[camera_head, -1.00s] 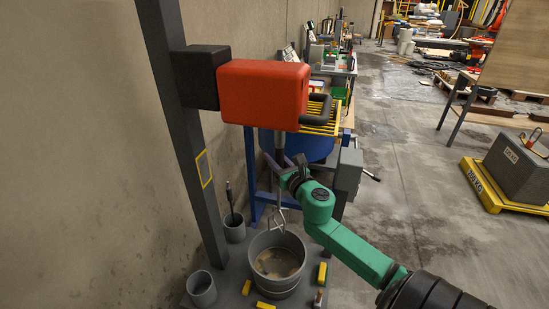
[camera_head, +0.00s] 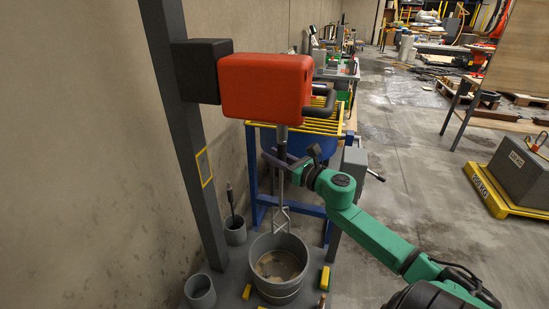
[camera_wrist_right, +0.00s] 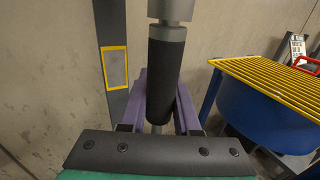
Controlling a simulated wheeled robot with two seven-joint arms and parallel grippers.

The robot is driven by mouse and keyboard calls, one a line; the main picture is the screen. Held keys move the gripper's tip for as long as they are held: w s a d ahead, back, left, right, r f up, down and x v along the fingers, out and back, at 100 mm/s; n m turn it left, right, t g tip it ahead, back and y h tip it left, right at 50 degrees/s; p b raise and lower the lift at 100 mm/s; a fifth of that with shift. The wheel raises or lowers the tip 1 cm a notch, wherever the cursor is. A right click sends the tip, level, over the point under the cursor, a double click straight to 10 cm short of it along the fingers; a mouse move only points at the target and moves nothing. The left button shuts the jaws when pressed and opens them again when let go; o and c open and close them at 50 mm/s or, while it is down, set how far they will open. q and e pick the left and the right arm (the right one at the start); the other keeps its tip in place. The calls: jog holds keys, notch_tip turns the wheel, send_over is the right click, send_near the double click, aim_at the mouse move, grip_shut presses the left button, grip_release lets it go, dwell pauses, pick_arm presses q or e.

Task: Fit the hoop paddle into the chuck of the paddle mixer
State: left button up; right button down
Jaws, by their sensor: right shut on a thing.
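The paddle mixer's red motor body (camera_head: 265,86) is mounted on a dark post, with its grey chuck (camera_head: 281,133) pointing down. The chuck's lower end also shows at the top of the right wrist view (camera_wrist_right: 169,9). My right gripper (camera_head: 283,163) is shut on the hoop paddle. The paddle's black sleeve (camera_wrist_right: 164,80) stands nearly upright between the purple fingers, directly under the chuck. I cannot tell whether its top is inside the chuck or just below it. The paddle's wire hoop (camera_head: 282,217) hangs just over the bucket. My left gripper is not in view.
A grey bucket (camera_head: 279,285) with sandy contents stands under the mixer. Two small grey pots (camera_head: 200,291) and yellow blocks (camera_head: 325,278) surround it; the farther pot holds a dark rod. A blue drum with a yellow grate (camera_wrist_right: 272,82) stands close behind, right of the gripper.

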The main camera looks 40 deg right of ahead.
jog(key=n+y+b, duration=0.1)
jog(key=y+b, duration=0.1)
jog(key=n+g+y+b, duration=0.1)
jog(key=n+y+b, duration=0.1)
jog(key=shift+s+a+r+y+b, duration=0.1)
jog(key=shift+a+r+y+b, duration=0.05)
jog(key=shift+a+y+b, duration=0.25)
jog(key=n+g+y+b, duration=0.1)
jog(key=b, duration=0.1)
jog(key=n+y+b, duration=0.1)
jog(key=b, duration=0.1)
jog(key=shift+s+a+f+g, duration=0.1)
jog(key=shift+f+g, duration=0.15)
jog(key=shift+g, duration=0.15)
jog(key=c, duration=0.6)
grip_release()
jog(key=shift+a+r+y, duration=0.15)
jog(key=shift+r+y, duration=0.1)
jog(key=shift+y, duration=0.05)
jog(key=shift+o, duration=0.2)
jog(key=shift+f, duration=0.1)
